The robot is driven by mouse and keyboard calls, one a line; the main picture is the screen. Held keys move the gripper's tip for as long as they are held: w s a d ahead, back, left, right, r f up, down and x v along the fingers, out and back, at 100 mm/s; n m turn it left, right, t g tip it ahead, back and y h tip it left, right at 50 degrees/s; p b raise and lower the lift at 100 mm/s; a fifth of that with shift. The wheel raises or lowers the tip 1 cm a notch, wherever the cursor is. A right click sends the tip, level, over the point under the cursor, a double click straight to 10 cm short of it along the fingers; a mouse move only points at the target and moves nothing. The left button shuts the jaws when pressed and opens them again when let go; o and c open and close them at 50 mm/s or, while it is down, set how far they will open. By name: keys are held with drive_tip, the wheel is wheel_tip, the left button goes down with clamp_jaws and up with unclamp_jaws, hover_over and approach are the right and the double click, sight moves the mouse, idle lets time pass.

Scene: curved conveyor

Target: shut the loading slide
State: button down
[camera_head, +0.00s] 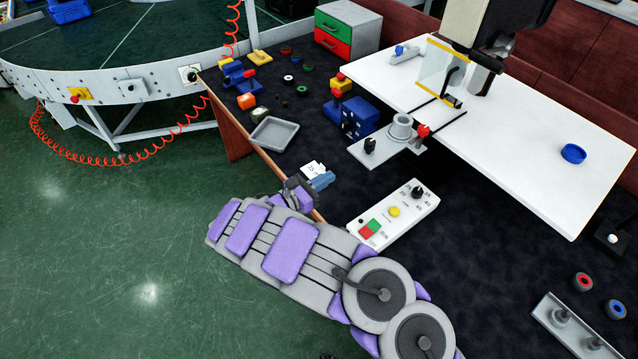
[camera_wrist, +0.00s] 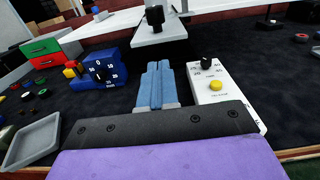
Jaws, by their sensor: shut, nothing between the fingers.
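The loading slide looks to be the grey plate (camera_head: 385,152) that sticks out from the front edge of the white machine table (camera_head: 545,135). It carries a round grey holder (camera_head: 401,126) and a black knob (camera_head: 370,146) near its front end. In the wrist view the plate (camera_wrist: 172,30) is straight ahead, with its black knob (camera_wrist: 155,15) above the fingertips. My gripper (camera_head: 323,181) is shut and empty, in front of the plate and apart from it. Its blue fingers (camera_wrist: 158,82) lie side by side in the wrist view.
A white control box (camera_head: 395,214) with coloured buttons lies right of my gripper. A blue dial device (camera_head: 358,118) stands left of the slide. A grey tray (camera_head: 274,133) and several small parts lie further left. The dark table between gripper and slide is clear.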

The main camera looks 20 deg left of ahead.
sight(359, 160)
drive_tip(key=b+x, duration=0.2)
drive_tip(key=x, duration=0.7)
drive_tip(key=shift+w+d+r, duration=0.1)
drive_tip(key=shift+d, duration=0.1)
drive_tip(key=shift+x, duration=2.3)
